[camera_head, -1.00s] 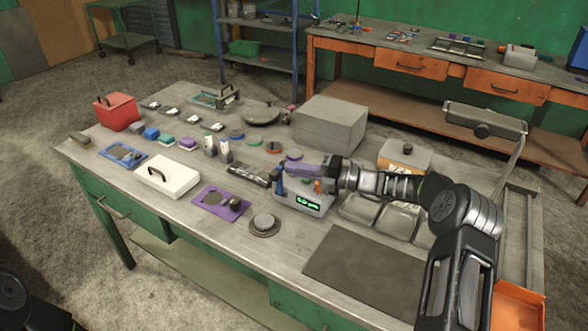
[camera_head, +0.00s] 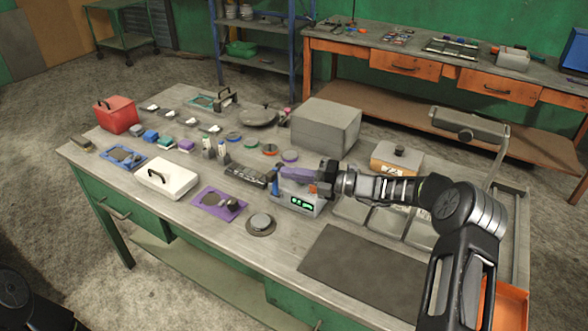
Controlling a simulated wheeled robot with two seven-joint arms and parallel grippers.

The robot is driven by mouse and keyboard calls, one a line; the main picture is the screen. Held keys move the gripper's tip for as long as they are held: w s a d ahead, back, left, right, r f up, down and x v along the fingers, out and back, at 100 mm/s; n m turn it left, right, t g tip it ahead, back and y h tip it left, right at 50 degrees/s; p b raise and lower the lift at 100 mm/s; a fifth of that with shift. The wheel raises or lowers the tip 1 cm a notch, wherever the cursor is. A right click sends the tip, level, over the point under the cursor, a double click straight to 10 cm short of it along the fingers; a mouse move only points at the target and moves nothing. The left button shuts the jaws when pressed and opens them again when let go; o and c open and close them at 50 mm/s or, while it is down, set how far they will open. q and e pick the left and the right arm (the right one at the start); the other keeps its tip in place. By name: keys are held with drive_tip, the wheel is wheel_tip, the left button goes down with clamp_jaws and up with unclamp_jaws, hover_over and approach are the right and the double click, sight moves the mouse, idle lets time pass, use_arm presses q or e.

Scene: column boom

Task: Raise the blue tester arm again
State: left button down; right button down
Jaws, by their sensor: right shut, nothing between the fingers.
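The tester (camera_head: 301,204) is a small grey box with a lit green display, near the middle of the table. Its blue arm (camera_head: 276,184) shows as a narrow blue piece at the box's left side and looks upright. My right gripper (camera_head: 291,174) reaches in from the right, just above the tester. Its purple-looking fingers are shut and empty, with their tips close to the blue arm. I cannot tell whether they touch it. The wrist and fingers hide part of the tester's top and back. My left gripper is out of view.
A large grey box (camera_head: 326,126) stands behind the tester. Metal trays (camera_head: 352,211) lie to its right, and a dark mat (camera_head: 365,266) lies in front of them. A round disc (camera_head: 261,223) and a purple plate (camera_head: 219,204) are at the left front.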

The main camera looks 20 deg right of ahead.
drive_tip(key=f+b+v, duration=0.1)
drive_tip(key=b+v, duration=0.1)
drive_tip(key=v, duration=0.7)
drive_tip(key=shift+d+f, duration=0.25)
drive_tip(key=shift+f, duration=0.1)
drive_tip(key=shift+s, duration=0.1)
